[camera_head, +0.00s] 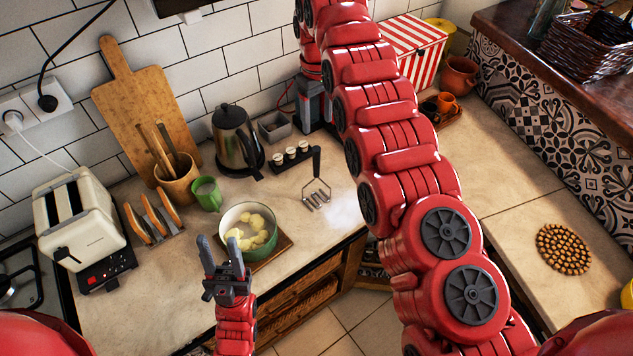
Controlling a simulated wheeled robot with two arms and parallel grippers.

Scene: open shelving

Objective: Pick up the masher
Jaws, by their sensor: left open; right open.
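The masher (317,192) is on the counter right of the small jar rack, with a black handle and a zigzag metal head. I cannot tell whether it stands or leans. My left gripper (222,256) is open and empty at the counter's front edge, in front of the green pot and well to the left of the masher. My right arm rises through the middle of the view, right of the masher, and bends at the top edge. Its gripper cannot be made out.
A green pot (225,222) of yellow chunks sits on a board, near my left gripper. A green mug (207,194), kettle (236,138) and jar rack (291,157) stand behind. Bare counter surrounds the masher's head. A round beaded mat (563,249) lies right.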

